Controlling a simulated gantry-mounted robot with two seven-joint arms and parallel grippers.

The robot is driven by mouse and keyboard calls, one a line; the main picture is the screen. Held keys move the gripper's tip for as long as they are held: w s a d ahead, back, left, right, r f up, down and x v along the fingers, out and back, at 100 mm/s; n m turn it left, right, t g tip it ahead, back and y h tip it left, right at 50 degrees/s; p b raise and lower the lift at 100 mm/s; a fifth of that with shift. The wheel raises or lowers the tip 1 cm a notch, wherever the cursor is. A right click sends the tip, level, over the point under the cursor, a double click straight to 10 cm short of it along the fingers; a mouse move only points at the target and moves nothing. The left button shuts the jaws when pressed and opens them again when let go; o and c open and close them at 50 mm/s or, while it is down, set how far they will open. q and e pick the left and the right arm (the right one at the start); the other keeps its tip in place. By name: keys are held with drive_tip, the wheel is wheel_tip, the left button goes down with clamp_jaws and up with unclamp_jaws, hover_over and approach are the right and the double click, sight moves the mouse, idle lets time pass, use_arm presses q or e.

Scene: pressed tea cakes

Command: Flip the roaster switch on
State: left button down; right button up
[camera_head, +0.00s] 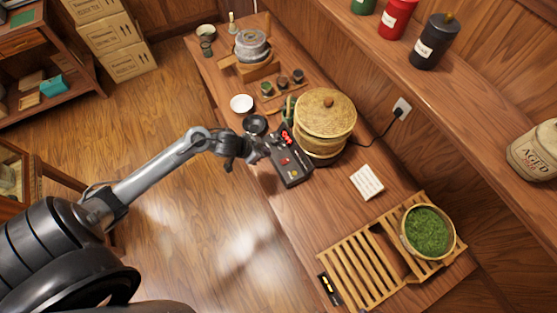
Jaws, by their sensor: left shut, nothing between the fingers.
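The roaster's dark control box (293,170) lies on the wooden counter, with a lit red display (286,136) at its far end. A small red part (284,161), which looks like the switch, is on its top face; its position is too small to tell. The round woven roaster basket with a lid (325,112) stands just right of the box. My left gripper (265,147) is shut and empty, at the left edge of the box near the display. I cannot tell whether it touches the box. My right gripper is not in view.
A black bowl (255,125) and a white dish (242,103) stand close beyond my left gripper. A paper card (367,182), a slatted wooden rack (360,267) and a round tray of green leaves (428,232) lie to the right. A cord runs to a wall socket (402,107).

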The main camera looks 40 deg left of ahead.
use_arm(q)
drive_tip(key=shift+f, duration=0.1)
hover_over(284, 162)
drive_tip(key=s, duration=0.2)
drive_tip(key=f, duration=0.8)
drive_tip(key=shift+w+a+b, duration=0.25)
drive_tip(key=shift+a+b, duration=0.05)
drive_tip(key=shift+a, duration=0.05)
drive_tip(key=shift+s+a+f, duration=0.1)
drive_tip(key=shift+s+f, duration=0.05)
drive_tip(key=shift+f, duration=0.4)
drive_tip(key=shift+s+a+f, duration=0.1)
drive_tip(key=shift+f, duration=0.45)
drive_tip(key=shift+s+f, duration=0.1)
drive_tip(key=shift+f, duration=0.65)
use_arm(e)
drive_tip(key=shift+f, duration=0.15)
use_arm(q)
drive_tip(key=shift+d+f, duration=0.1)
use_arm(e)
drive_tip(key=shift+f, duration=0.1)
